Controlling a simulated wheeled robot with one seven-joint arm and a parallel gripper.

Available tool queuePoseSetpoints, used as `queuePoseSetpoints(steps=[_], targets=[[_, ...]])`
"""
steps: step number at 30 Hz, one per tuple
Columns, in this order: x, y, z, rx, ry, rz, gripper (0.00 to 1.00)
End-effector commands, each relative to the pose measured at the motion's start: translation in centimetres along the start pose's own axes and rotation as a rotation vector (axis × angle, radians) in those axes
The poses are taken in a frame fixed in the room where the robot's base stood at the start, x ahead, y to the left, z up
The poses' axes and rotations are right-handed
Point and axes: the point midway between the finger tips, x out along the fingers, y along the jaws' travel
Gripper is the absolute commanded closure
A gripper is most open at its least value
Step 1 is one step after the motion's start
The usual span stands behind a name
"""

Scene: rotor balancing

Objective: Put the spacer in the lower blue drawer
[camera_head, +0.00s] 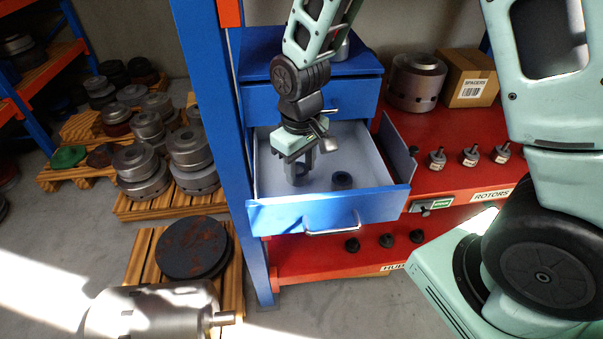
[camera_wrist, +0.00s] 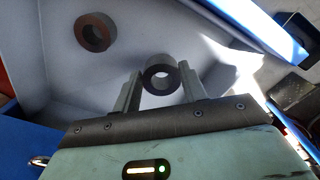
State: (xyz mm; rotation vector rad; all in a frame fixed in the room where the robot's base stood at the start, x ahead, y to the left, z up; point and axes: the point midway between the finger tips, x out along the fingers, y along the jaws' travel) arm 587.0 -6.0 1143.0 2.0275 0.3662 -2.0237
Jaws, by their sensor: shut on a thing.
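The lower blue drawer (camera_head: 330,214) is pulled open, with a pale grey inside. My gripper (camera_head: 302,168) reaches down into the left part of the drawer. It is shut on a grey ring-shaped spacer (camera_wrist: 161,74), which sits between the two fingertips in the wrist view. In the head view the held spacer (camera_head: 297,178) is low inside the drawer; I cannot tell whether it touches the floor. A second, dark ring (camera_head: 342,180) lies on the drawer floor to the right, and shows at upper left in the wrist view (camera_wrist: 95,32).
The upper blue drawer (camera_head: 350,98) is closed behind my gripper. A blue post (camera_head: 222,120) stands left of the drawer. The red shelf (camera_head: 455,125) on the right holds several small rotors (camera_head: 470,156), a metal cylinder (camera_head: 416,82) and a cardboard box (camera_head: 467,78).

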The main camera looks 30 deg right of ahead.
Motion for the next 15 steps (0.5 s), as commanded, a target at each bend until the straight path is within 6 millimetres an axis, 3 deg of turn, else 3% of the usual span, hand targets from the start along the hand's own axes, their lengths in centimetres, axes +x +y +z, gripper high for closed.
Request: queuePoseSetpoints(steps=[9,15], targets=[[3.5,0.0,0.1,0.0,-0.003,0.0,0.94],[3.7,0.0,0.0,0.0,0.0,0.0,0.94]])
